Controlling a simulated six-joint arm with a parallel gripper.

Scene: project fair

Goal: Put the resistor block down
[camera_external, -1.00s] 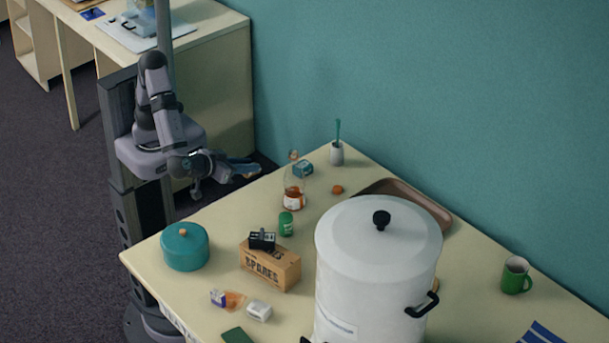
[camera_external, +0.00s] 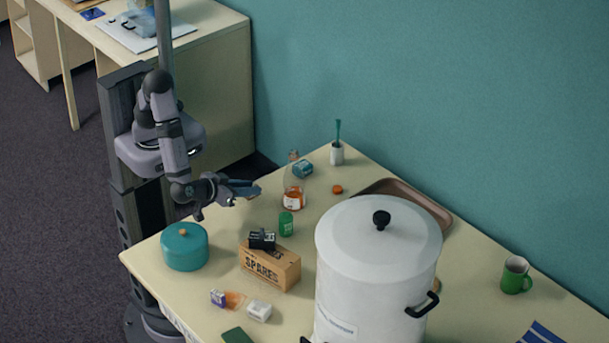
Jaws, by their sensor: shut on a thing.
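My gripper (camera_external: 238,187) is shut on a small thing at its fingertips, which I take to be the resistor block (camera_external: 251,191). Only a little of it shows, bluish and tan, and its details are too small to tell. The gripper is held in the air near the table's far left edge, apart from the tabletop. In the picture it is left of the glass bottle and above the teal pot.
Table items include a teal pot (camera_external: 184,247), a wooden SPARES crate (camera_external: 271,270) with a black block (camera_external: 262,240) on top, a green jar (camera_external: 286,224), a bottle with orange contents (camera_external: 293,192), a large white pot (camera_external: 372,260) and a brown tray (camera_external: 437,208). Bare tabletop (camera_external: 222,222) lies between teal pot and bottle.

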